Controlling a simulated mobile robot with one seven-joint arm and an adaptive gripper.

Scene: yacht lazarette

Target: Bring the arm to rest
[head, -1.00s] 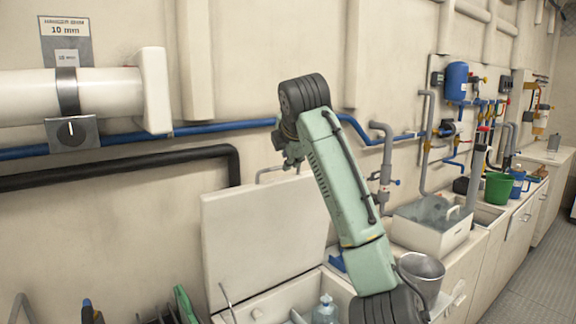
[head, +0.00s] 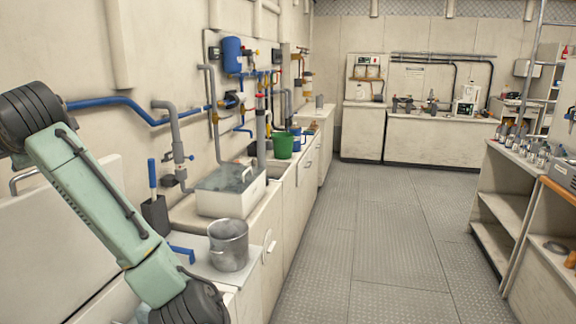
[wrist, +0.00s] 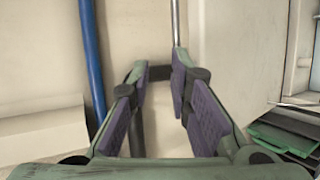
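My green arm (head: 88,190) with dark joints is bent at the left edge of the head view, in front of the wall and the raised white lid (head: 62,230). My gripper (wrist: 158,95) shows only in the wrist view. Its two fingers with purple pads stand apart, and I see nothing held between them. The wall with a blue pipe (wrist: 93,60) lies beyond the fingers. The gripper itself is outside the head view.
Along the left counter stand a metal bucket (head: 229,245), a grey-white basin (head: 231,193) and a green bucket (head: 283,145). Shelves (head: 510,205) with bottles stand at the right. The floor aisle (head: 395,230) between is clear.

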